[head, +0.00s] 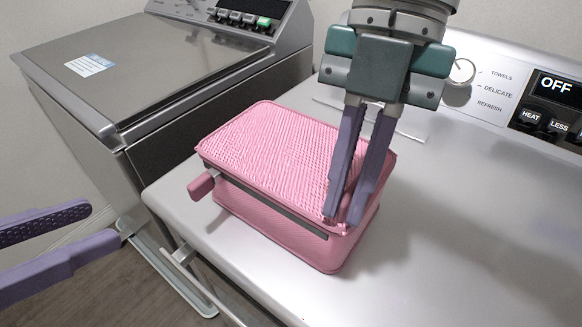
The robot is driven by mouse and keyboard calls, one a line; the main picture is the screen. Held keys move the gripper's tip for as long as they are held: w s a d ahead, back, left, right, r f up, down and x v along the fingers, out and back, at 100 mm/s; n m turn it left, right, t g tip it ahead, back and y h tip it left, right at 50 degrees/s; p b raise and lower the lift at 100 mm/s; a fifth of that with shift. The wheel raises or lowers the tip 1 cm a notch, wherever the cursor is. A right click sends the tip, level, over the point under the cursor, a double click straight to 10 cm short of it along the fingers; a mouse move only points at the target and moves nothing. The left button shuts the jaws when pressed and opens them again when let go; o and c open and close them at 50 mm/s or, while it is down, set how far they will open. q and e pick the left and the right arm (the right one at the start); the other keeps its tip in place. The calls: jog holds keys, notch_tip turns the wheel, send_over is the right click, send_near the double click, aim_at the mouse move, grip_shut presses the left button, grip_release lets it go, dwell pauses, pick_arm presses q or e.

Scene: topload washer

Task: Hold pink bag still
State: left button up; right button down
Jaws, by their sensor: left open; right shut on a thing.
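The pink bag (270,143) is a box-shaped bag with a woven top, a dark zipper band around its upper side and a pink zipper pull (201,185) at its left corner. It stands upright on the grey machine top. My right gripper (342,216) comes down from above, with its purple fingers at the bag's front right top edge. Its fingers are close together and shut on the bag there. My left gripper (92,228) is at the left edge of the view, open and empty, apart from the bag and left of the zipper pull.
The bag stands on a dryer-like machine (440,240) with a knob (461,72) and an OFF display (556,86). A topload washer (130,65) with a closed lid stands to the left, across a gap. The machine top right of the bag is clear.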

pick_arm(q)
jog(key=shift+s+a+r, duration=0.15)
jog(key=shift+s, duration=0.15)
pick_arm(e)
jog(key=c, duration=0.9)
grip_release()
jog(key=shift+o, duration=0.2)
jog(key=shift+r, duration=0.15)
jog(key=v, duration=0.9)
jog(key=shift+r, duration=0.3)
jog(key=shift+w, duration=0.1)
jog(key=shift+d+r, duration=0.1)
